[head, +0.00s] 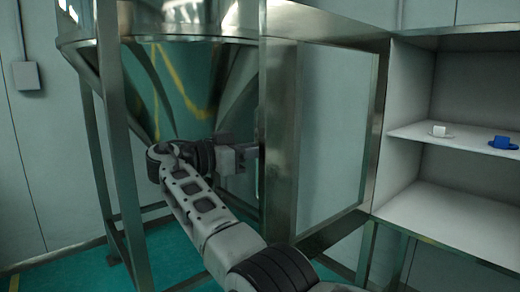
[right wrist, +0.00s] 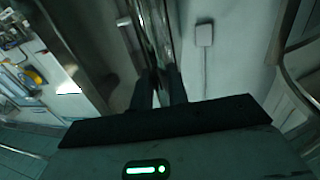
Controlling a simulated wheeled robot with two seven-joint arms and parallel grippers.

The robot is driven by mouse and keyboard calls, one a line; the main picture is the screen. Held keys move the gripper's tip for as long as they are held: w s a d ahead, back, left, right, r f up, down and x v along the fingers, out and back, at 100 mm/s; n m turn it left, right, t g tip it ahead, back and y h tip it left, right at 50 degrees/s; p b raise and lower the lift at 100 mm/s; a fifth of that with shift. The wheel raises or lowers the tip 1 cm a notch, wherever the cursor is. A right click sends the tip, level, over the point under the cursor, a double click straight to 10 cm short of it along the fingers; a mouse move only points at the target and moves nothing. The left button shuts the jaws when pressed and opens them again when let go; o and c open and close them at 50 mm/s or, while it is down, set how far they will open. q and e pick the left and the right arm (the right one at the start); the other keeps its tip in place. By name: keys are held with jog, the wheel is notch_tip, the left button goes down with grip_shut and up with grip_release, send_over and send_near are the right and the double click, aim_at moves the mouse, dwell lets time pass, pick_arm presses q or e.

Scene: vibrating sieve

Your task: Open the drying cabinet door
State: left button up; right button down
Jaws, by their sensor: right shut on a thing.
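The drying cabinet door (head: 281,130) is a metal-framed panel with a pale window. It stands swung out, its far side by the cabinet (head: 408,110) and its free edge toward me, so the white shelves inside show. My right gripper (head: 248,158) is at the left side of this free edge, shut on what appears to be the door handle. The handle is mostly hidden in the head view. In the right wrist view, the dark fingers (right wrist: 160,88) close at a shiny metal bar (right wrist: 150,35). My left gripper is not in view.
A large metal hopper (head: 170,85) on a steel frame stands left of the door, close behind my right gripper. A white item (head: 438,131) and a blue item (head: 502,142) sit on the cabinet's middle shelf. Green floor (head: 60,272) shows at lower left.

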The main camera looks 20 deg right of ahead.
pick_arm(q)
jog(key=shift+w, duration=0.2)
pick_arm(e)
jog(key=shift+w+d, duration=0.1)
jog(key=shift+w, duration=0.1)
jog(key=c, duration=1.5)
grip_release()
jog(key=shift+d, duration=0.1)
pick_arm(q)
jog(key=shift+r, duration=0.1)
pick_arm(e)
jog(key=shift+o, duration=0.2)
